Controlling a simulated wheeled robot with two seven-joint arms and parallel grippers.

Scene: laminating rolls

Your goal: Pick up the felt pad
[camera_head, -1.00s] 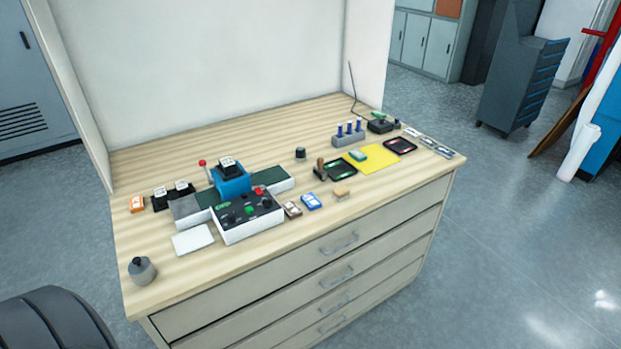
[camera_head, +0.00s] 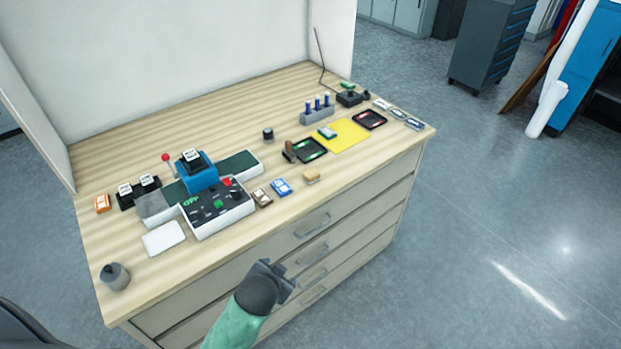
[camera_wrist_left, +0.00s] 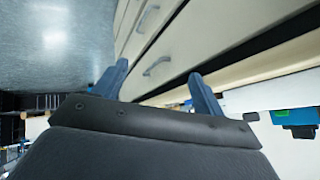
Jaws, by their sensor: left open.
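I cannot tell for sure which item is the felt pad. A flat white pad (camera_head: 164,238) lies at the front left of the bench top, beside the grey control box (camera_head: 217,206). My right gripper is not in view.
The wooden bench top (camera_head: 115,220) carries a blue roller unit (camera_head: 196,173), black ink trays (camera_head: 309,150), a grey weight (camera_head: 115,276) and several small items. Drawer handles (camera_head: 313,226) stick out in front.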

